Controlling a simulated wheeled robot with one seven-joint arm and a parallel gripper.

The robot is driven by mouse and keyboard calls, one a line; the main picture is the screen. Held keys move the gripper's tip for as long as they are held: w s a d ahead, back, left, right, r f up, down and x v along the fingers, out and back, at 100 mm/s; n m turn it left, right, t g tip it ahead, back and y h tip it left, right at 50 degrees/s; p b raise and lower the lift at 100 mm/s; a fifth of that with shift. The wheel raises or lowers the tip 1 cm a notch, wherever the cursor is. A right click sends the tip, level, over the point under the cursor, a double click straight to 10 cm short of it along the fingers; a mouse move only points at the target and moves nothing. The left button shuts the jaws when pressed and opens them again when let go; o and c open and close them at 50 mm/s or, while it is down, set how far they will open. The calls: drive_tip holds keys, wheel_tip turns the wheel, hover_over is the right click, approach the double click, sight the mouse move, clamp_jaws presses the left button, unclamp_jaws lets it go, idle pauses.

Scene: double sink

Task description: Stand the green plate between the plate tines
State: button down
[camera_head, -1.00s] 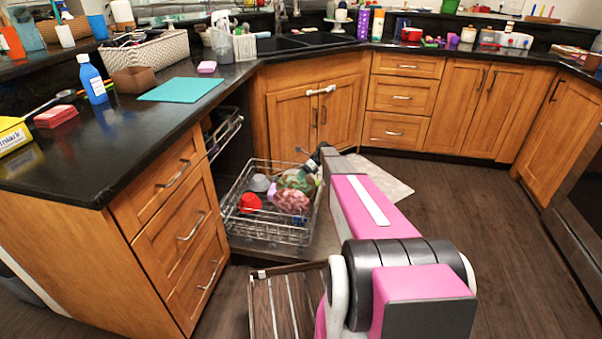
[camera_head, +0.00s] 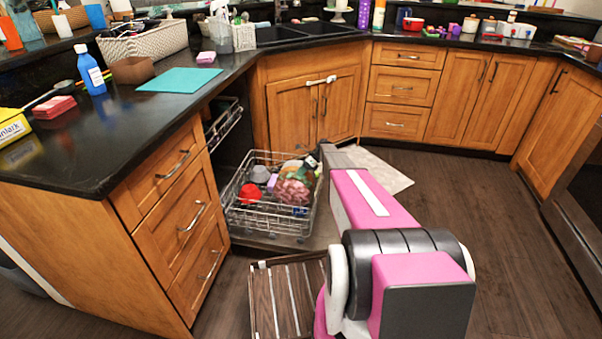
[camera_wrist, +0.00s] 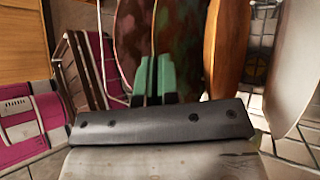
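The dishwasher rack (camera_head: 250,224) is pulled out in the head view. A green mottled plate (camera_head: 305,171) stands at its right side, behind a pinkish-red mottled dish (camera_head: 291,191). In the wrist view, the green-brown plate (camera_wrist: 185,35) stands near upright behind my gripper (camera_wrist: 157,75). A reddish mottled plate (camera_wrist: 131,35) is to its left and an orange-brown one (camera_wrist: 229,45) to its right. My green fingertips are close together, with only a thin gap. Whether they pinch a plate edge is unclear. The tines are hard to make out.
A red bowl (camera_head: 250,193) and a grey cup (camera_head: 261,174) sit in the rack's left part. The cabinet drawers (camera_head: 186,205) stand close to the rack's left. Open floor (camera_head: 440,220) lies to the right. A pale mat (camera_head: 385,172) is behind my arm.

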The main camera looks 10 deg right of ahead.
drive_tip(key=c, duration=1.3)
unclamp_jaws()
drive_tip(key=shift+o, duration=0.2)
drive_tip(key=v, duration=1)
drive_tip(key=shift+d+r, duration=0.25)
drive_tip(key=shift+d, duration=0.05)
